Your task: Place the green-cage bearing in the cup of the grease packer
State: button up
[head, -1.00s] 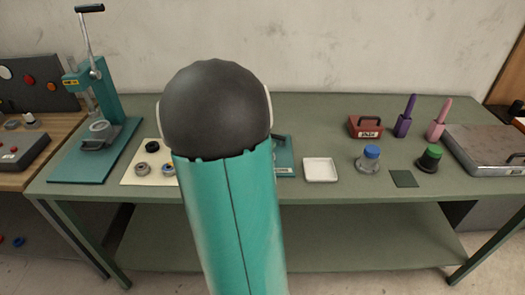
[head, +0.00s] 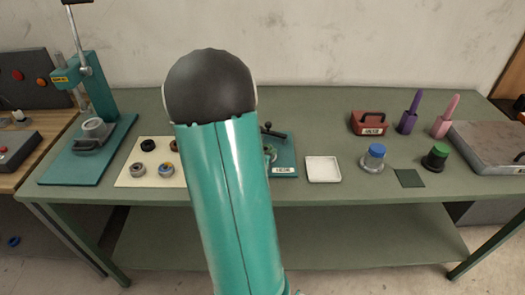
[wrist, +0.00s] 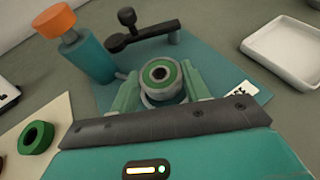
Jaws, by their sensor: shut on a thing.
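In the wrist view the green-cage bearing (wrist: 172,79), a grey ring with a green band around a dark hole, lies between the two green fingers of my gripper (wrist: 160,84). My gripper is shut on it, over the teal base of the grease packer (wrist: 213,62). The packer has an orange-topped post (wrist: 91,52) and a black lever (wrist: 143,33). Its cup cannot be made out beneath the bearing, so I cannot tell whether they touch. In the head view my arm covers part of the packer (head: 284,155), and my gripper is hidden.
A cream mat (head: 128,177) left of the packer holds several rings, among them a green ring (wrist: 37,137). A white tray (head: 323,169) stands to the right. A teal press (head: 92,95) is at the far left. Jars and bottles stand farther right.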

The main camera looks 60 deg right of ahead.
jog(key=shift+f, duration=0.5)
jog(key=shift+s, duration=0.1)
jog(key=o, duration=1.1)
jog(key=shift+f, duration=0.1)
